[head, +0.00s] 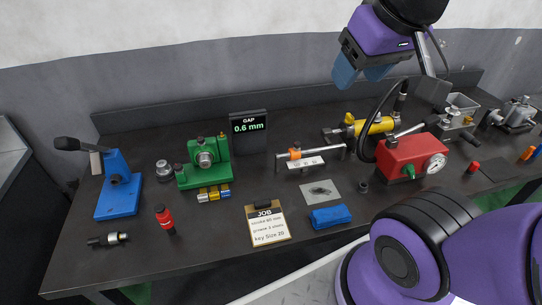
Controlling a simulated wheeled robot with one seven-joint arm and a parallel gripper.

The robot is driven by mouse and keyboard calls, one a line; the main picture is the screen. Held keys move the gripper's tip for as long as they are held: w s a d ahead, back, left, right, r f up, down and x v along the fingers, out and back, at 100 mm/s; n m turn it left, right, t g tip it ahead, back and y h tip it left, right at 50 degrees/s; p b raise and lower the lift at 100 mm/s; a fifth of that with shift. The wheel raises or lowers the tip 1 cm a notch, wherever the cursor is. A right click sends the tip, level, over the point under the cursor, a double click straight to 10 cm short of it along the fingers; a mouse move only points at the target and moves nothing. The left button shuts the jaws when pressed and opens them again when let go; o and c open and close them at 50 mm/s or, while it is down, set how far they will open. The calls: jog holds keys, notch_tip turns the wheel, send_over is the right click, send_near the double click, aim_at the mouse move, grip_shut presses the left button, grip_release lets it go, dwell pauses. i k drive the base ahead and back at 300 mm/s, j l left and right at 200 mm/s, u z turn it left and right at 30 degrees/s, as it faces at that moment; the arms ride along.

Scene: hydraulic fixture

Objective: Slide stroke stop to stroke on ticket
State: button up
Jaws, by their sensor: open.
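The stroke stop looks like the orange block (294,154) near the left end of a horizontal rod (325,150), above a small white scale (305,163). The scale's marks are too small to read. The ticket (268,224) is a clipboard headed JOB at the table's front. Its first line seems to read "stroke 80 mm"; the digits are blurred. My gripper (361,77) is open and empty, with blue fingers, high above the back of the table. It is up and to the right of the orange block, well apart from it.
A gap display (249,125) reading 0.6 mm stands behind the rod. A green fixture (203,160) is to the left. A yellow cylinder (375,126) and red pump (410,157) with a hose are to the right. A blue block (330,216) lies in front.

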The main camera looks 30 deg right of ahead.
aim_at(294, 155)
jog(key=k+j+z, duration=0.1)
jog(key=z, duration=0.35)
jog(key=k+z, duration=0.3)
jog(key=z, duration=0.15)
